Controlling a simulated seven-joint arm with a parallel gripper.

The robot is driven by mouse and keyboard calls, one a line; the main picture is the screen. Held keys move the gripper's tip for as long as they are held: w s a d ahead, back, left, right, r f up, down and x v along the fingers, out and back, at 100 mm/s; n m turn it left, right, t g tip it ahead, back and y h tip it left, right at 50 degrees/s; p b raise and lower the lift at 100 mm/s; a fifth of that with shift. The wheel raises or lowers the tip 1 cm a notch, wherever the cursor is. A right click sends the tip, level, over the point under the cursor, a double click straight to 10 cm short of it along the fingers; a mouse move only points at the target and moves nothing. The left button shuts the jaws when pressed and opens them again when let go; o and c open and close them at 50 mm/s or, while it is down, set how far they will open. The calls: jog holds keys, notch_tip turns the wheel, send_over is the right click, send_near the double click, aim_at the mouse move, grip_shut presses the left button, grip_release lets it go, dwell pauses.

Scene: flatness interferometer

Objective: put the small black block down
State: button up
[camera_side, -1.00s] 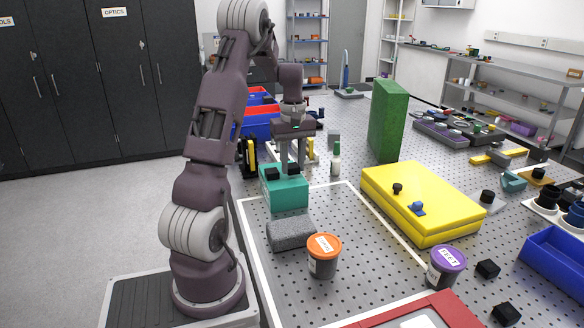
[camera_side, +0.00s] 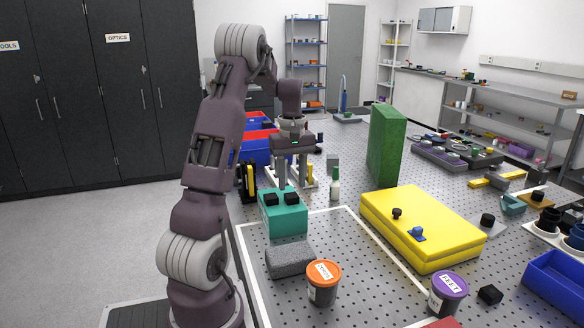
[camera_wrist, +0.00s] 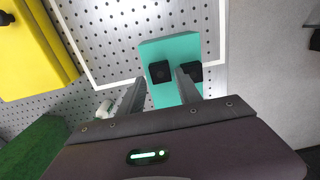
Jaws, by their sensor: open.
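Two small black blocks sit on top of a teal block (camera_side: 284,217), a left one (camera_side: 271,199) and a right one (camera_side: 293,198) in the side view. My gripper (camera_side: 292,184) is open and empty, its fingers pointing down just above the right one. In the wrist view, the fingertips (camera_wrist: 160,76) stand on either side of one black block (camera_wrist: 160,71). The other black block (camera_wrist: 192,69) is partly hidden behind a finger. Both blocks rest on the teal top (camera_wrist: 172,48).
A grey foam block (camera_side: 290,260) and an orange-lidded tub (camera_side: 323,283) stand in front. A yellow case (camera_side: 420,220) and a tall green block (camera_side: 386,145) stand to the right. A small bottle (camera_side: 335,184) and blue bins (camera_side: 255,150) are near my gripper.

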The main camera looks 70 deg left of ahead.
aim_at(294, 197)
notch_tip(294, 197, up, 8)
jog(key=w+d+r+m+t, duration=0.1)
jog(key=d+r+m, duration=0.1)
jog(key=d, duration=0.4)
jog(key=w+d+r+m, duration=0.1)
jog(key=d+r+m, duration=0.2)
jog(key=d, duration=0.4)
jog(key=s+d+m+t, duration=0.1)
jog(key=s+d+m, duration=0.15)
jog(key=d, duration=0.55)
jog(key=s+d+m+t, duration=0.2)
jog(key=d+m, duration=0.2)
jog(key=d, duration=0.3)
jog(key=s+d+f+m+t, duration=0.1)
jog(key=s+d+f+m, duration=0.2)
jog(key=s+d+m, duration=0.3)
jog(key=s+d, duration=0.2)
jog(key=shift+s+t, duration=0.3)
jog(key=shift+s, duration=0.1)
jog(key=shift+f+m, duration=0.1)
jog(key=shift+m, duration=0.15)
jog(key=o, duration=0.4)
